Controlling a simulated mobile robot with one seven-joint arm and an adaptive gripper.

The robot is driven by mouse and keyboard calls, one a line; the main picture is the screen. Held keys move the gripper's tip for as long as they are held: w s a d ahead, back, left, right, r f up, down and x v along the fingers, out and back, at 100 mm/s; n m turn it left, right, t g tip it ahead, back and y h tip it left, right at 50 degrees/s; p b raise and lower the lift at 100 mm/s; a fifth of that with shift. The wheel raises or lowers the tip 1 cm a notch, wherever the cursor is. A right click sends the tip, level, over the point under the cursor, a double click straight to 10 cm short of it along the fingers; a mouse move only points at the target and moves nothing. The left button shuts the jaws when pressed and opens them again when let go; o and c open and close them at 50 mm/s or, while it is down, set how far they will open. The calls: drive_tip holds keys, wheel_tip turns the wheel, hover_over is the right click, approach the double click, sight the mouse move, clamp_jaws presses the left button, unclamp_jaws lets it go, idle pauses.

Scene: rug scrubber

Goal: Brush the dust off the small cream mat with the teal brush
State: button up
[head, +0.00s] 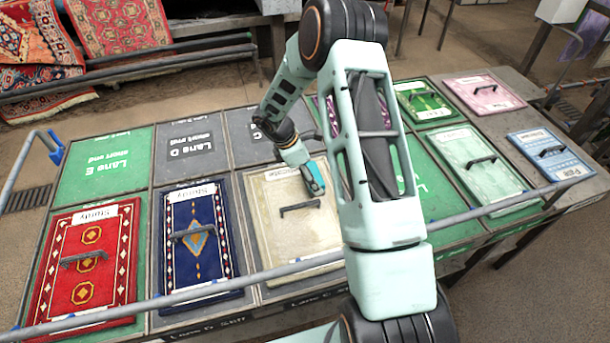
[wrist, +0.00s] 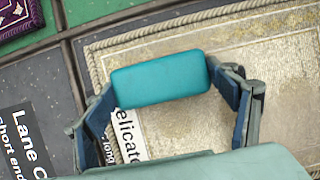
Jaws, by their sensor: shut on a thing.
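The cream mat (head: 285,238) lies on the middle of the table, with a border, a white "Delicate" label and a dark handle. Pale speckles show across its surface in the wrist view (wrist: 270,75). The teal brush (wrist: 160,78) is between the fingers of my gripper (wrist: 166,86), which is shut on it. In the head view the brush (head: 314,178) is over the mat's far right part, beside the label. The bristles are hidden, and I cannot tell whether they touch the mat.
A blue mat (head: 200,250) and a red mat (head: 84,262) lie left of the cream mat. Green (head: 470,165), pink (head: 487,95) and light blue (head: 550,152) mats lie to the right. A metal rail (head: 240,285) crosses the front. Rugs hang at the back left.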

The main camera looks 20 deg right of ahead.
sight(305, 182)
drive_tip(key=shift+s+d, duration=0.1)
drive_tip(key=shift+d, duration=1.85)
drive_tip(key=shift+a, duration=3.4)
drive_tip(key=shift+d, duration=3.35)
drive_tip(key=shift+a+f, duration=0.15)
drive_tip(key=shift+a, duration=3.25)
drive_tip(key=shift+d, duration=3.45)
